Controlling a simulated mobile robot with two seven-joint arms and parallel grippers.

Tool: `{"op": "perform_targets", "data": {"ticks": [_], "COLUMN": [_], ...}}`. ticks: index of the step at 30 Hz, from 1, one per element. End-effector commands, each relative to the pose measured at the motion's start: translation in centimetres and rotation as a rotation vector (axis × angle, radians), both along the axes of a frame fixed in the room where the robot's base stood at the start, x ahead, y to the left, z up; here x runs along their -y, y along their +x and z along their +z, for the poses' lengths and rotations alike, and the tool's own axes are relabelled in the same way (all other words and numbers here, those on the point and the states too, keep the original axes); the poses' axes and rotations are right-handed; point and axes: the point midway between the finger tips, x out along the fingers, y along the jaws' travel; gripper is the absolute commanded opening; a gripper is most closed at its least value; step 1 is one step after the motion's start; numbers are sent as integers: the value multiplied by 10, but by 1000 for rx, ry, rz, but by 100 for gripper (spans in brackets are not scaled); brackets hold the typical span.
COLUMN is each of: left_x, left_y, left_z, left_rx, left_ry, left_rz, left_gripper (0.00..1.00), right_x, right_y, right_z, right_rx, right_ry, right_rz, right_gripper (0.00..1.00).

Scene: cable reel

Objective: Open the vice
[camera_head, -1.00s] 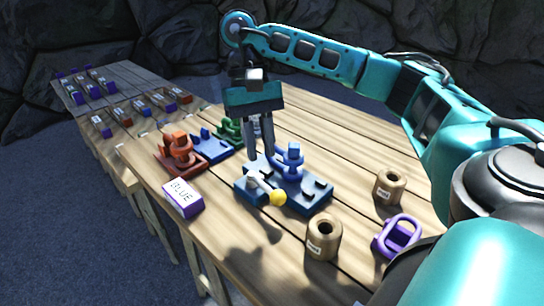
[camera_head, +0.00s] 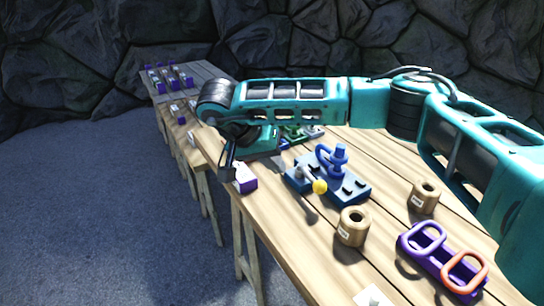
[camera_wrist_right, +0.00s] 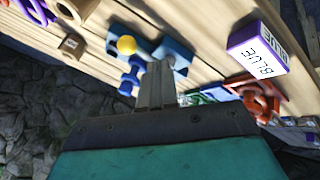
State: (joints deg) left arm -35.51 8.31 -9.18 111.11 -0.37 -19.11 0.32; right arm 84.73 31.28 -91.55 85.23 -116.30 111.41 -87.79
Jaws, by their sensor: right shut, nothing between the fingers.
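The blue vice (camera_head: 335,180) stands on the wooden table, with a lever ending in a yellow knob (camera_head: 319,186) on its near side. The vice also shows in the right wrist view (camera_wrist_right: 175,52), with its yellow knob (camera_wrist_right: 127,45) left of my fingers. My right gripper (camera_head: 279,163) is beside the vice's left end, partly hidden by my own arm. In the wrist view its fingers (camera_wrist_right: 158,68) are together and empty, overlapping the vice's edge; I cannot tell whether they touch it. My left gripper is not in view.
A purple-and-white box labelled BLUE (camera_wrist_right: 258,50) stands near the table's left edge. An orange vice (camera_wrist_right: 260,98) is close by. Two tan spools (camera_head: 353,227) (camera_head: 425,197) and a purple holder with rings (camera_head: 440,258) stand to the right. Another table (camera_head: 190,75) is behind.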

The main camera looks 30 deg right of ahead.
Motion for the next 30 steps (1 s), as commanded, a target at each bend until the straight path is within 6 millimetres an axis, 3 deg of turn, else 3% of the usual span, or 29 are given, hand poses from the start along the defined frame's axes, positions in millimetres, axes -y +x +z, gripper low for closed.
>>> {"op": "perform_targets", "data": {"ticks": [7, 15, 30], "left_x": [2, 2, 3], "left_y": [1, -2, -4], "left_z": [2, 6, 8], "left_rx": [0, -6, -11], "left_ry": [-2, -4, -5], "left_rz": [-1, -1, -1], "left_gripper": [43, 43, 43], "right_x": [31, 55, 62], "right_y": [-1, -20, -24], "right_z": [-42, -46, -47], "right_rx": [-4, -3, -1], "right_ry": [0, 1, 1], "right_rz": [-1, 2, 20], "right_gripper": [0, 0, 0]}}
